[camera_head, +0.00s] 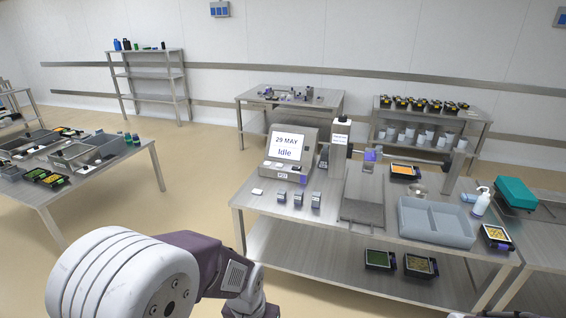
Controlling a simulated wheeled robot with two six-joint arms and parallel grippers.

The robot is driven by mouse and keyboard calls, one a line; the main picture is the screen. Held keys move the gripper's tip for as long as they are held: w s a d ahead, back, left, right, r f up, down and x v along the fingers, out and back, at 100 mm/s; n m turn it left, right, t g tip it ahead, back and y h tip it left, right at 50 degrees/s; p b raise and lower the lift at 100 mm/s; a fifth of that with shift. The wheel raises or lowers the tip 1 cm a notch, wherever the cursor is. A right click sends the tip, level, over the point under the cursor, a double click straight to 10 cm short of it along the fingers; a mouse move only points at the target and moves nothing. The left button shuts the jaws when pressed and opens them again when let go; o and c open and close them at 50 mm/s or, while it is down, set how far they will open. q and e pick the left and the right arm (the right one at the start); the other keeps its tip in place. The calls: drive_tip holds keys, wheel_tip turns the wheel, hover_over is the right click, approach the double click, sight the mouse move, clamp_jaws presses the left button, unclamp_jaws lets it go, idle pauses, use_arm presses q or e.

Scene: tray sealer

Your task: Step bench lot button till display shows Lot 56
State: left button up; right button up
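The display (287,146) is a grey console with a white screen, standing at the left of the steel bench (335,226). Its screen reads "29 MAY" and "Idle"; no lot number shows on it. A sloped front panel (279,167) below the screen has small round controls, a small dark-lettered label and a purple patch at its right. The controls are too small to tell which is the lot button. Neither of my grippers can be seen.
Several small grey blocks (298,199) and a white piece (257,192) lie in front of the console. A sealing machine (362,209), a grey divided tray (436,222) and a spray bottle (481,202) are to the right. Floor is open between this bench and the left table (150,151).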

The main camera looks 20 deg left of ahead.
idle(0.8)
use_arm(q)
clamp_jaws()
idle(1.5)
